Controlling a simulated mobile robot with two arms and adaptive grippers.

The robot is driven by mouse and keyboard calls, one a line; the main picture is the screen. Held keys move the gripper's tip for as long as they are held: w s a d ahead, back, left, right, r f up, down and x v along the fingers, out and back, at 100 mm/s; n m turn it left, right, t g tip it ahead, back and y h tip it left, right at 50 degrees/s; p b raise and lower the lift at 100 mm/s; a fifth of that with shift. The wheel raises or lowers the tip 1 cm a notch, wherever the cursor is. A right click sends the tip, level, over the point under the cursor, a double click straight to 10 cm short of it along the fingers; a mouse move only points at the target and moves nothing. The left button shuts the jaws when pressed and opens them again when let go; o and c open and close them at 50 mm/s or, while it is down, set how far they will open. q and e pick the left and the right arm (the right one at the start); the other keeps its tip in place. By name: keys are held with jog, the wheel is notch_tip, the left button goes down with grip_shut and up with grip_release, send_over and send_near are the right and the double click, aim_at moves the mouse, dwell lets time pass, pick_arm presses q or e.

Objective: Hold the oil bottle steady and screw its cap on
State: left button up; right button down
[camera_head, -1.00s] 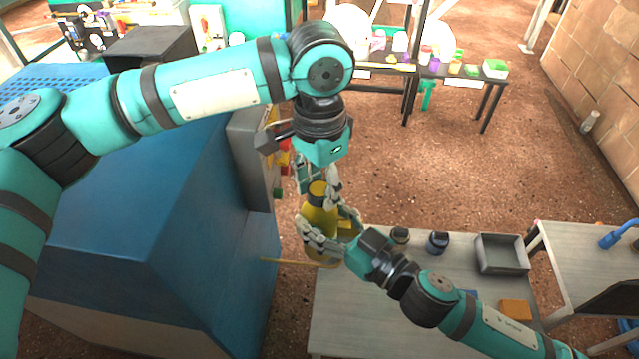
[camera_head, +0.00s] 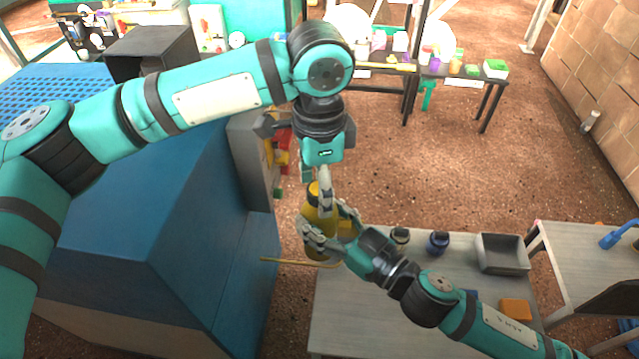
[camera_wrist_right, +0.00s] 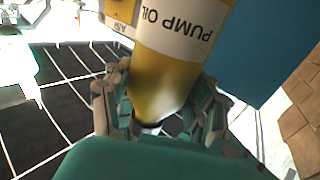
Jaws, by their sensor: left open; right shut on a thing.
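The yellow oil bottle (camera_head: 318,218) stands roughly upright near the left end of the grey table in the head view. My right gripper (camera_head: 326,228) is shut around its body from the right. In the right wrist view the bottle (camera_wrist_right: 165,75) shows a white "PUMP OIL" label, upside down, between the fingers. A yellow cap with a dark band below it (camera_head: 313,190) shows at the bottle's top. I cannot tell how tightly it sits. My left gripper (camera_head: 324,200) is open and points down at the cap, its fingers seen nearly edge-on and partly hiding it.
A blue machine (camera_head: 170,210) stands close on the left. A thin yellowish rod (camera_head: 290,262) reaches toward the bottle's base. Small dark jars (camera_head: 438,242), a grey tray (camera_head: 502,252) and an orange block (camera_head: 515,309) are on the table (camera_head: 365,320). The table's front left area is clear.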

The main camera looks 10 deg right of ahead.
pick_arm(q)
jog(key=shift+r, duration=2.25)
jog(key=shift+c, duration=0.2)
jog(key=shift+r+n, duration=0.9)
jog(key=shift+n, duration=0.2)
jog(key=r+n, duration=0.1)
jog(key=n, duration=0.1)
jog(key=shift+r+n, duration=0.35)
jog(key=shift+n, duration=0.05)
jog(key=shift+f, duration=4.05)
